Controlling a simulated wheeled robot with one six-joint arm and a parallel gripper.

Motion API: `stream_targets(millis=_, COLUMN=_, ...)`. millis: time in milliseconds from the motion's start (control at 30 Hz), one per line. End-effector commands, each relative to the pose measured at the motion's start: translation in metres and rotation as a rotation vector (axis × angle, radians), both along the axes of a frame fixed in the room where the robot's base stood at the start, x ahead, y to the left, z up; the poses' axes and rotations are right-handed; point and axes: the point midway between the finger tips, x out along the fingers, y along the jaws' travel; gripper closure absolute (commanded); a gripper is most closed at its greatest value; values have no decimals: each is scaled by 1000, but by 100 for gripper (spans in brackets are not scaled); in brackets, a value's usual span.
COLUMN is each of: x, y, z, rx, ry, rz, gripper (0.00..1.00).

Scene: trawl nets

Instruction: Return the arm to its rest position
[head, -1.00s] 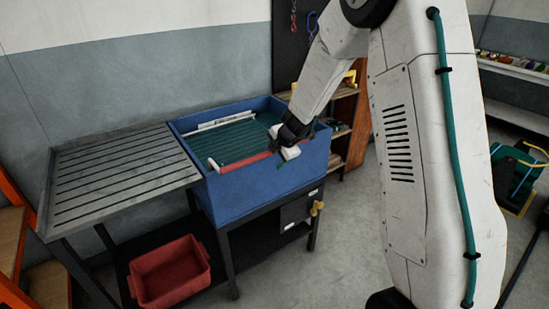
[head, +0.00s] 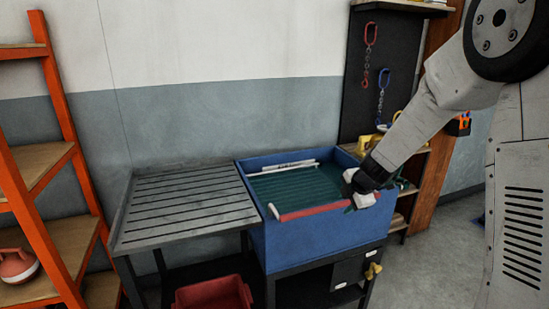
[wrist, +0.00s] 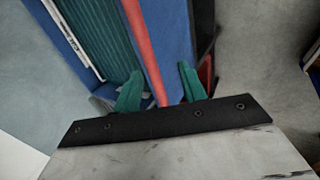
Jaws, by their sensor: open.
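My arm reaches in from the right in the head view, bent down toward a blue tub (head: 310,248). My gripper (head: 362,201) is at the tub's front right corner. In the wrist view its two green fingers (wrist: 159,86) are spread apart. A red bar (head: 312,211) lies along the tub's front edge. In the wrist view the red bar (wrist: 143,45) runs down between the fingers; I cannot tell whether either finger touches it. Nothing shows clamped in the gripper.
A slatted grey metal table (head: 185,205) adjoins the tub on the left. A red bin (head: 213,294) is below. An orange-framed shelf (head: 55,150) stands at far left. A wooden shelf (head: 425,200) and a dark panel (head: 385,75) with hanging chain hooks are behind the arm.

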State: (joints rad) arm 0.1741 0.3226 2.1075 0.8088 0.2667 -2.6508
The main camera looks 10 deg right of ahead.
Motion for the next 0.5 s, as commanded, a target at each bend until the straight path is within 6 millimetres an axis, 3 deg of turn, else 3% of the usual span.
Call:
stream_targets(millis=167, x=-11, y=10, z=-6, rx=163, ry=84, rz=-186, gripper=59)
stream_targets(millis=300, x=-48, y=28, z=-13, rx=343, ry=255, rz=-418, gripper=59)
stream_targets(millis=500, x=-116, y=53, z=17, rx=494, ry=484, rz=-766, gripper=59)
